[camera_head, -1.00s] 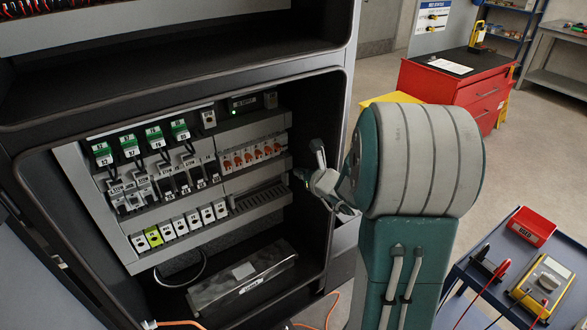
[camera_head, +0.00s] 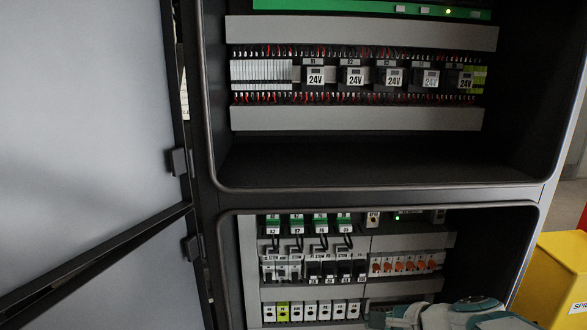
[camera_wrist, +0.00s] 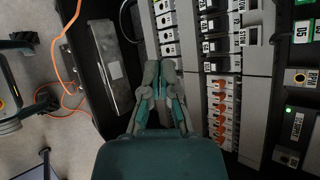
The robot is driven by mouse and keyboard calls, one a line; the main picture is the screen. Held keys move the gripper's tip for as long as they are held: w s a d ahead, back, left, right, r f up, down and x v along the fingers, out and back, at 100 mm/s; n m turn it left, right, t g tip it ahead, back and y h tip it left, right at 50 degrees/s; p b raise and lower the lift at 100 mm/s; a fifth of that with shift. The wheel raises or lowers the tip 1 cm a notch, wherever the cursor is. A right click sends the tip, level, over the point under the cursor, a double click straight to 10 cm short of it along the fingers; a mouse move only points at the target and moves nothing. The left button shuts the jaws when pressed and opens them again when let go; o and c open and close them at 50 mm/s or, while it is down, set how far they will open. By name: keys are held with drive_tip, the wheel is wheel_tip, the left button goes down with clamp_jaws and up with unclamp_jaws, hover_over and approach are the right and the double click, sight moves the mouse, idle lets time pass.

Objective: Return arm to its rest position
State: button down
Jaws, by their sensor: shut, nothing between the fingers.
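My gripper (camera_wrist: 164,88) is shut and empty in the wrist view. It is in front of the lower cabinet bay, near the row of white breakers (camera_wrist: 166,28) and the orange-handled switches (camera_wrist: 222,112). In the head view only part of my grey and teal arm shows at the bottom right edge, below the orange switches (camera_head: 407,265). The fingertips are hard to make out there. I cannot tell whether the fingers touch the panel.
The open cabinet has an upper bay with several 24V relays (camera_head: 394,77). A grey door (camera_head: 85,130) stands open at left. A yellow bin (camera_head: 553,280) is at the lower right. An orange cable (camera_wrist: 72,60) and grey box (camera_wrist: 110,58) lie beside the gripper in the wrist view.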

drive_tip(key=s+d+r+n+g+h, duration=0.1)
drive_tip(key=s+n+h, duration=0.5)
drive_tip(key=s+n, duration=0.9)
drive_tip(key=shift+s+d+r+n+g+h, duration=0.15)
drive_tip(key=shift+r+n+g+h, duration=0.3)
drive_tip(key=shift+n+g, duration=0.3)
idle(0.3)
